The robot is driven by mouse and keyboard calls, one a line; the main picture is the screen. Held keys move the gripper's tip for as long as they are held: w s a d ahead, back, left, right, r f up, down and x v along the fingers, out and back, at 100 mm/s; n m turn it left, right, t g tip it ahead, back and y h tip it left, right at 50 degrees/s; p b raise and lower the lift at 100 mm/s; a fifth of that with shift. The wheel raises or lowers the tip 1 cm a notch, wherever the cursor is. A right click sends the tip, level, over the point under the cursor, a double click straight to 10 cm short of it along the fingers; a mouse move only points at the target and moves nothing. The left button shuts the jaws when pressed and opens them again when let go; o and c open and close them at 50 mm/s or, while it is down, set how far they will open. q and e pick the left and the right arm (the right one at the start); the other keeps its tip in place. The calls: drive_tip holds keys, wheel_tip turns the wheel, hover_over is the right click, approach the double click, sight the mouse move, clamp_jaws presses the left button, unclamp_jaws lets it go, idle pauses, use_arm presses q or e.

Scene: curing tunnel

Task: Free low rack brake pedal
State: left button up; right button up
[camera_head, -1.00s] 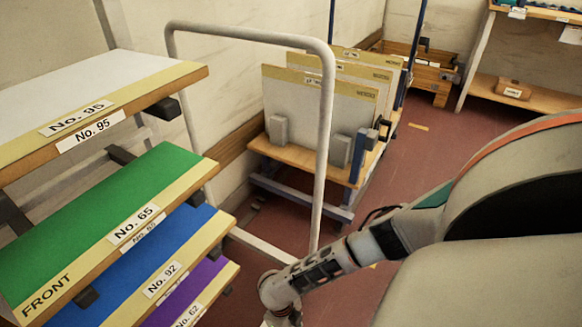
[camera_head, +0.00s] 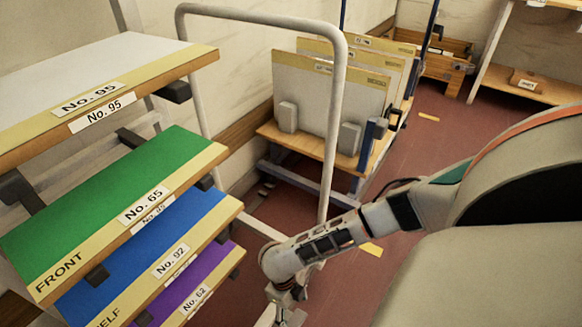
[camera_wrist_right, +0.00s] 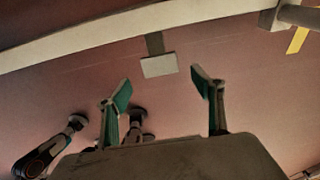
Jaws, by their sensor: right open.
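In the right wrist view a small pale flat plate (camera_wrist_right: 158,66) on a dark stem sticks out below a long white bar (camera_wrist_right: 110,32); it looks like the brake pedal. My right gripper (camera_wrist_right: 207,84) is open and empty, its two green-padded fingers pointing toward the bar. The plate lies between the fingers in the picture, just beyond the tips, with no contact visible. In the head view the right gripper (camera_head: 286,314) is low beside the rack (camera_head: 150,262), partly cut off by the bottom edge. The pedal is not visible there. My left gripper is out of view.
The rack holds several coloured, numbered boards at the left. A white tubular handle (camera_head: 338,130) rises beside my right forearm. A cart (camera_head: 300,142) with upright panels stands behind, with a wooden crate (camera_head: 446,68) farther back. Red floor is open between cart and arm.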

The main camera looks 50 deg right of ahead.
drive_tip(key=r, duration=0.4)
drive_tip(key=w+r, duration=0.1)
drive_tip(key=shift+r, duration=0.4)
idle(0.5)
